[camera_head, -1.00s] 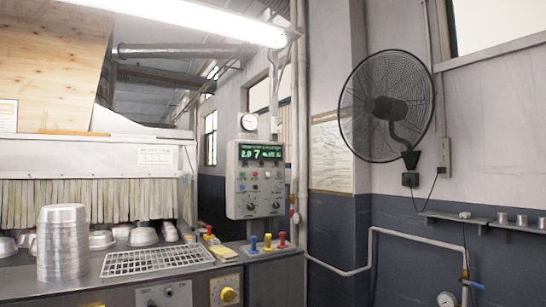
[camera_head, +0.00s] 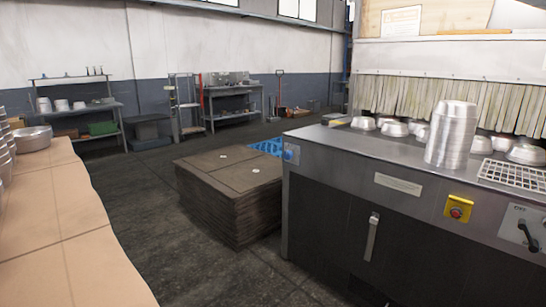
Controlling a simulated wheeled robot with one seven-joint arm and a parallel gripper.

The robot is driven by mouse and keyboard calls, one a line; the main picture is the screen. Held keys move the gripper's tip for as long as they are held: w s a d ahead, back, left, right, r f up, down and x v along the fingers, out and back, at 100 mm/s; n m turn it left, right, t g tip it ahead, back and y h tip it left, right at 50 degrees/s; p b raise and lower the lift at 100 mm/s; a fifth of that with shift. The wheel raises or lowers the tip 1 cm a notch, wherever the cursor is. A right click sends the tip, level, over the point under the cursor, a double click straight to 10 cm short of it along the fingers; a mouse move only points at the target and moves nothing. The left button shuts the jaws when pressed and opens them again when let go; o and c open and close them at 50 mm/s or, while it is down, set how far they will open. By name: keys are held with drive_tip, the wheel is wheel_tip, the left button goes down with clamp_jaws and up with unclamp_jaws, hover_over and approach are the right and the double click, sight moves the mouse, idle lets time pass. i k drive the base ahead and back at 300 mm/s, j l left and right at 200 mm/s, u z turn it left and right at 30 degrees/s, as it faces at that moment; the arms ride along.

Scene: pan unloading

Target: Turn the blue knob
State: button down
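A stack of brown boards (camera_head: 225,190) stands on the floor left of the machine, with a blue pallet (camera_head: 267,146) behind it. A tan-topped table (camera_head: 60,220) fills the left side. Dark floor (camera_head: 160,230) lies open between table and boards. Stacked metal pans (camera_head: 452,135) stand on the machine.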

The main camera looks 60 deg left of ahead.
sight(288, 155)
drive_tip(key=u, duration=2.4)
drive_tip(key=i, duration=0.3)
